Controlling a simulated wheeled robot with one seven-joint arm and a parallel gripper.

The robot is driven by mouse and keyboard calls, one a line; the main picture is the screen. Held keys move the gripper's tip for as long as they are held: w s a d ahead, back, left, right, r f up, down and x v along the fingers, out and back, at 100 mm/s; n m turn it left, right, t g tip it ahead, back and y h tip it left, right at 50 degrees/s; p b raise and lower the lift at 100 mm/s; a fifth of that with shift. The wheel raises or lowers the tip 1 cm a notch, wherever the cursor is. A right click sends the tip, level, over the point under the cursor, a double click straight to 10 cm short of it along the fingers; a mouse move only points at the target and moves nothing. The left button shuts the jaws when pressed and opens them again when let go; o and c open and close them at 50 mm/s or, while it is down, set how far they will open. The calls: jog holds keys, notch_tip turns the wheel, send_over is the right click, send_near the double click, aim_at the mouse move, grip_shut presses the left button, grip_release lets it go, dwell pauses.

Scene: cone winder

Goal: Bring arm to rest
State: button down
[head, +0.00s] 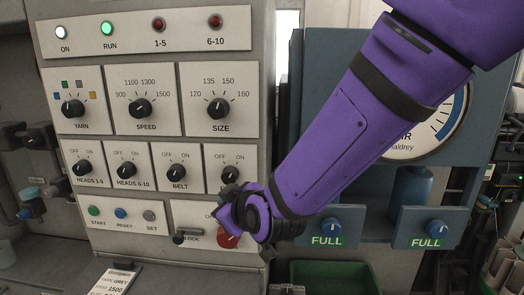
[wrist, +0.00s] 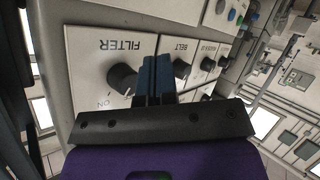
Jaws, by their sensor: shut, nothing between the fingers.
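My purple arm (head: 345,125) reaches down from the top right across the front of the cone winder's control panel (head: 90,240). My gripper (head: 228,200) is in front of the panel's lower right part, below the fourth switch knob (head: 230,174). In the wrist view my gripper's blue fingers (wrist: 156,80) are together with nothing between them. The FILTER knob (wrist: 122,78) shows just left of the fingers and the BELT knob (wrist: 182,68) just right of them. I cannot tell whether the fingers touch the panel. In the head view my gripper hides the FILTER label.
A red knob (head: 228,238) sits just under my gripper, partly hidden, with a small black lever (head: 182,237) to its left. A blue unit with a round dial (head: 440,125) stands behind my arm. A green bin (head: 335,276) is below. The white ON and green RUN lamps (head: 107,28) are lit.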

jog(key=s+d+r+m+g+h, duration=0.1)
jog(key=d+r+m+h, duration=0.2)
jog(key=d, duration=0.7)
jog(key=s+d+r+m+g, duration=0.15)
jog(key=d+r, duration=0.35)
jog(key=d, duration=0.5)
jog(key=s+d+r+m+g+h, duration=0.1)
jog(key=s+d+m+h, duration=0.1)
jog(key=s+d, duration=0.6)
jog(key=s+d+r+m+g+h, duration=0.2)
jog(key=s+d+m, duration=0.3)
jog(key=s+d, duration=0.3)
jog(key=shift+s+d, duration=0.4)
jog(key=shift+d, duration=0.35)
